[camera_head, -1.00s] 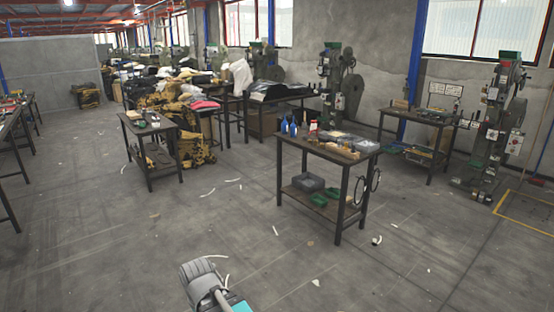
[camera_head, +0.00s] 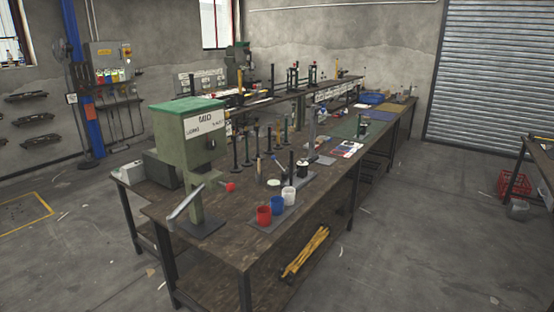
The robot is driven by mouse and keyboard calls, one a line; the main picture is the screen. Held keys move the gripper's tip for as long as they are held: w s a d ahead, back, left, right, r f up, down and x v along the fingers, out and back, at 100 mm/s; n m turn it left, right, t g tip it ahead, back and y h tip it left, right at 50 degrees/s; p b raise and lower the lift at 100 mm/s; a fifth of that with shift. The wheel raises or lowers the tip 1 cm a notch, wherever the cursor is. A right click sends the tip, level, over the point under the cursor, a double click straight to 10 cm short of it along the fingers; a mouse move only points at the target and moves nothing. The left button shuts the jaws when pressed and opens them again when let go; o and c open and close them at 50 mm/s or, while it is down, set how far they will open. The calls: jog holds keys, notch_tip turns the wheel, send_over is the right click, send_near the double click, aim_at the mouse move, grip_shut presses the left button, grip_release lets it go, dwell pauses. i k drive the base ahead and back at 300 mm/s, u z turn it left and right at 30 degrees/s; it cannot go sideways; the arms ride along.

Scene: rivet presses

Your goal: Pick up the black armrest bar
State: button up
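I cannot pick out the black armrest bar for sure. Several thin black upright posts on round bases (camera_head: 236,152) stand on the long dark workbench (camera_head: 325,190). Short dark pieces (camera_head: 28,97) are fixed to the grey wall at the left; they are too small to tell what they are. My gripper is not in view.
A green press (camera_head: 188,140) stands on the bench's near end. Red (camera_head: 264,216), blue (camera_head: 277,206) and white (camera_head: 289,195) cups stand beside it. Yellow bars (camera_head: 305,251) lie on the lower shelf. A red crate (camera_head: 514,185) sits at the right. Floor right of the bench is mostly clear.

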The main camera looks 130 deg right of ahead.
aim_at(302, 172)
jog(key=z, duration=1.95)
jog(key=i, duration=0.1)
jog(key=z, duration=2.7)
jog(key=i, duration=0.55)
jog(key=z, duration=0.05)
